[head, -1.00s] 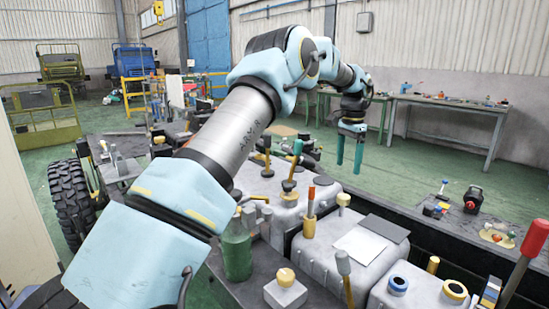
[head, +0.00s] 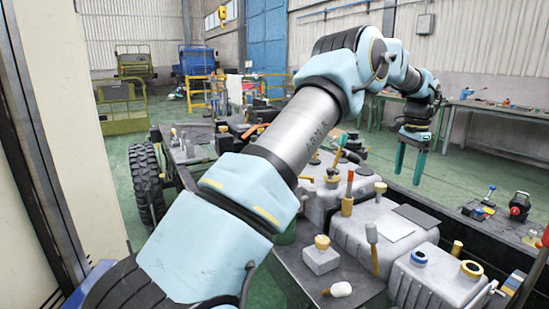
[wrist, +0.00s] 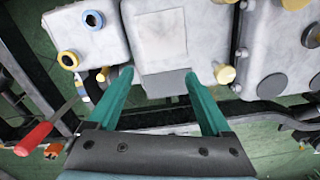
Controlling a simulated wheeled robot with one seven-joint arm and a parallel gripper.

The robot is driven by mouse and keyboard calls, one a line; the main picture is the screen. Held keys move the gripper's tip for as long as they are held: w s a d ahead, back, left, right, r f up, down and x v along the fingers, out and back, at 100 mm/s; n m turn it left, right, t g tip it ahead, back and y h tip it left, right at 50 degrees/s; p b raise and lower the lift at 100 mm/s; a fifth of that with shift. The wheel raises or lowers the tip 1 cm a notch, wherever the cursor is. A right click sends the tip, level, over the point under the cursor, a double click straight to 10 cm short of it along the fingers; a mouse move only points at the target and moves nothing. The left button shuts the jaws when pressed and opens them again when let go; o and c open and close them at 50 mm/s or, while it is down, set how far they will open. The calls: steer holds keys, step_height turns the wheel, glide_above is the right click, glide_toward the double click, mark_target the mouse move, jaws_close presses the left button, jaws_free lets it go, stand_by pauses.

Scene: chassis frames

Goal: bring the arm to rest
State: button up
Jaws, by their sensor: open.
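My gripper (head: 410,170) has two green fingers and hangs pointing down at the end of my raised, outstretched arm. It is above the far side of the chassis frame, over open space in the head view. In the wrist view the fingers (wrist: 160,78) are spread apart with nothing held between them. Beyond them lies a grey tank (wrist: 158,30) with a pale sheet and a dark grey pad on top. The same tank (head: 352,238) shows in the head view, below and left of the gripper.
Another tank (head: 430,290) with blue and yellow rings stands at front right. A red-handled tool (wrist: 35,138) lies in the wrist view's lower left. A dark rail (head: 460,225) runs along the chassis. Workbenches (head: 500,108) stand at the back; green floor between is clear.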

steer(key=s+a+n, duration=0.2)
steer(key=a+n, duration=0.5)
steer(key=a, duration=1.9)
steer(key=s+a+f+n, duration=0.2)
steer(key=s+a+n, duration=0.1)
steer(key=s+a, duration=0.5)
steer(key=s+a+f+n+t, duration=0.1)
steer(key=s+a+n, duration=0.3)
steer(key=s+a, duration=0.5)
steer(key=shift+a+f+t, duration=0.3)
steer(key=shift+a+f, duration=0.4)
steer(key=shift+a, duration=0.2)
